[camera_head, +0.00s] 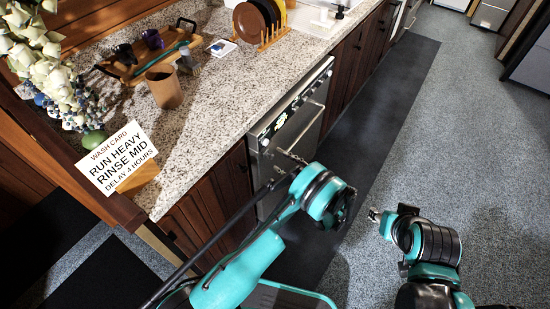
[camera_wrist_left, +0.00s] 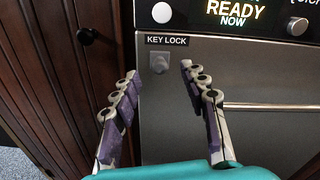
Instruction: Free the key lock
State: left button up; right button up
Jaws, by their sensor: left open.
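The key lock (camera_wrist_left: 159,63) is a small grey knob under a "KEY LOCK" label (camera_wrist_left: 167,40), on the upper left front of a steel dishwasher (camera_wrist_left: 240,75); the dishwasher also shows in the head view (camera_head: 298,132). My left gripper (camera_wrist_left: 158,73) is open, its two fingers on either side of the lock as seen in the wrist view, with none visibly touching it. In the head view my left gripper (camera_head: 283,165) is near the dishwasher's upper left front, and the lock is not clear there. My right gripper (camera_head: 374,215) hangs over the floor mat's edge; its fingers are too small to judge.
A display (camera_wrist_left: 232,12) reads "READY NOW", with knobs beside it. A horizontal handle (camera_wrist_left: 272,106) lies right of the lock. A wash card (camera_head: 117,158) stands on the granite counter (camera_head: 215,100). A dark mat (camera_head: 385,90) covers the floor ahead.

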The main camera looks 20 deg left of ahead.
pick_arm(q)
jog(key=v, duration=0.6)
dwell(0.3)
jog(key=a+r+n+g+h, duration=0.1)
jog(key=a+r+n+h, duration=0.25)
jog(key=a+r, duration=0.4)
jog(key=a+r+n+h, duration=0.3)
jog(key=a+r+h, duration=0.15)
jog(key=r, duration=0.55)
jog(key=s+r+n+t+h, duration=0.2)
jog(key=s+n+h, duration=0.7)
jog(key=s, duration=1.3)
jog(key=shift+d+r+n, duration=0.4)
jog(key=shift+r+n, duration=0.65)
jog(key=shift+n, duration=0.7)
